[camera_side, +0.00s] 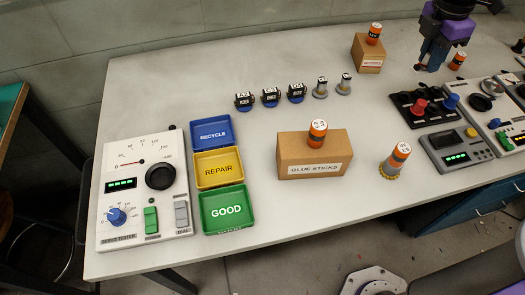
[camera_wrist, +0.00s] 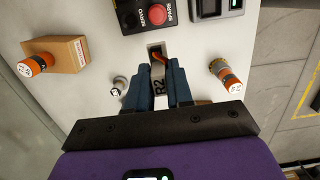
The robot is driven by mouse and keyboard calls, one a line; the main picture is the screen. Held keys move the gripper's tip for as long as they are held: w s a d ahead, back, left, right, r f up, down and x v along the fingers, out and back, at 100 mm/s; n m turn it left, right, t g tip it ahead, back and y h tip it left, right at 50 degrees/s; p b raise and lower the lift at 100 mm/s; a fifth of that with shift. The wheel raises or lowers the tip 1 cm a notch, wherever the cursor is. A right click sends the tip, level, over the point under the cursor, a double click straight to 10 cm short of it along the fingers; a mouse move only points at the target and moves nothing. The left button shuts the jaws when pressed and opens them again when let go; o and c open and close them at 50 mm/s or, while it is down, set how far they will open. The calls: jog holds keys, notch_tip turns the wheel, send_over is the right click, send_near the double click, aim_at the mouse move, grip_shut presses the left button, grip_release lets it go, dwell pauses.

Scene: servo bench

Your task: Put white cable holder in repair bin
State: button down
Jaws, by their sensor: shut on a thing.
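My gripper (camera_side: 432,58) is low over the back right of the bench in the side view. In the wrist view my gripper (camera_wrist: 160,72) is shut on a small piece marked R2 (camera_wrist: 160,86), with an orange part (camera_wrist: 158,57) at the fingertips. Its full shape is hidden, and I cannot tell if it is the white cable holder. A small whitish round piece (camera_wrist: 119,86) stands beside the left finger. The yellow repair bin (camera_side: 218,185) lies far to the left in the side view, between the blue recycle bin (camera_side: 211,146) and the green good bin (camera_side: 246,217).
A glue sticks box (camera_side: 313,170) with an orange can on top stands right of the bins. Several small labelled pieces (camera_side: 270,97) line the middle. A second box (camera_side: 367,69) stands left of my gripper. A panel with a red knob (camera_side: 421,107) is in front.

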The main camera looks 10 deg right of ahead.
jog(key=r, duration=0.4)
jog(key=shift+a, duration=0.25)
jog(key=s+a+n+y, duration=0.1)
jog(key=s+a+n, duration=0.3)
jog(key=a+n, duration=0.55)
jog(key=s+a+n+t, duration=0.1)
jog(key=s+a+n, duration=0.45)
jog(key=a, duration=0.75)
jog(key=s+a+n+y, duration=0.1)
jog(key=s+a+n, duration=0.3)
jog(key=a+n, duration=0.55)
jog(key=m, duration=0.2)
send_over(232, 168)
notch_tip(232, 168, down, 15)
jog(key=shift+s+d+r, duration=0.1)
jog(key=shift+d+r, duration=0.05)
jog(key=shift+f, duration=1.75)
